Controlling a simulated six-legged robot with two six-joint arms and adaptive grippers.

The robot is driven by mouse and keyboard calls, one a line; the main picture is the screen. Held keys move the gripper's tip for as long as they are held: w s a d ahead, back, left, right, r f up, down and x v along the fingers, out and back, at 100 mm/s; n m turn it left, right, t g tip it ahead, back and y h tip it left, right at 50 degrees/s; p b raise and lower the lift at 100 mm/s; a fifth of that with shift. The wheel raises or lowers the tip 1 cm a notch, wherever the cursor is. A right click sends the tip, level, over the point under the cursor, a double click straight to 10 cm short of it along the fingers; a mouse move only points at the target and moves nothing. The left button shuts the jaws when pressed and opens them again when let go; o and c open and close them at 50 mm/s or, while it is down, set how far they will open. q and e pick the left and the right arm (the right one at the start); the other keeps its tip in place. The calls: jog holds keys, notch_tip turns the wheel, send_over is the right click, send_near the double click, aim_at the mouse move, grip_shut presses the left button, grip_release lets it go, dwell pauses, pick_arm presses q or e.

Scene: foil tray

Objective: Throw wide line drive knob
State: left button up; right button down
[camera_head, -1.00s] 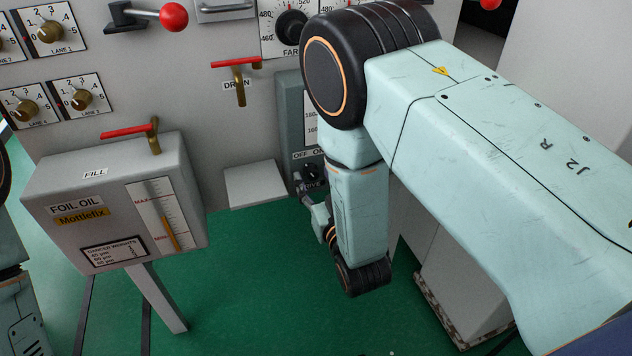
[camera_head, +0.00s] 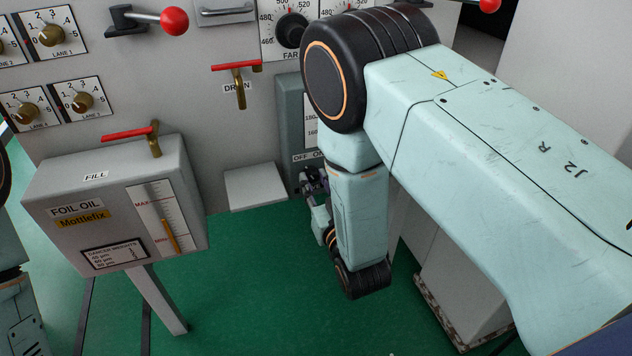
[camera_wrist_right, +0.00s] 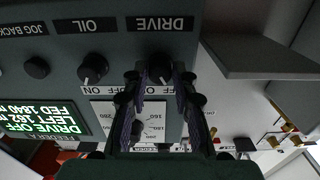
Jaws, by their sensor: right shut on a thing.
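The drive knob (camera_wrist_right: 160,68) is a dark round knob under the upside-down DRIVE label in the right wrist view, with OFF and ON marks beside it. My right gripper (camera_wrist_right: 160,80) has one finger on each side of the knob and is shut on it. In the head view my right gripper (camera_head: 313,182) is at the lower end of the grey-green control box (camera_head: 290,110) and hides the knob there. The knob's pointer direction is hard to make out. Only part of my left arm shows at the left edge; its gripper is out of view.
Beside it are the OIL knob (camera_wrist_right: 93,68) and JOG BACK knob (camera_wrist_right: 37,67). A green-text display (camera_wrist_right: 52,122) reads DRIVE OFF. The foil oil box (camera_head: 115,205) stands at left on a post. A pale block (camera_head: 255,186) sits left of the gripper. Green floor is open in front.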

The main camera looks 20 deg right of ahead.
jog(key=shift+r+m+p, duration=0.15)
jog(key=shift+m+p, duration=1.05)
jog(key=shift+p, duration=0.05)
jog(key=m+p, duration=0.3)
jog(key=shift+m, duration=0.3)
jog(key=m+p, duration=0.3)
jog(key=m, duration=0.1)
jog(key=shift+m+p, duration=0.45)
jog(key=shift+m, duration=0.35)
jog(key=c, duration=1.1)
grip_release()
jog(key=shift+o, duration=0.2)
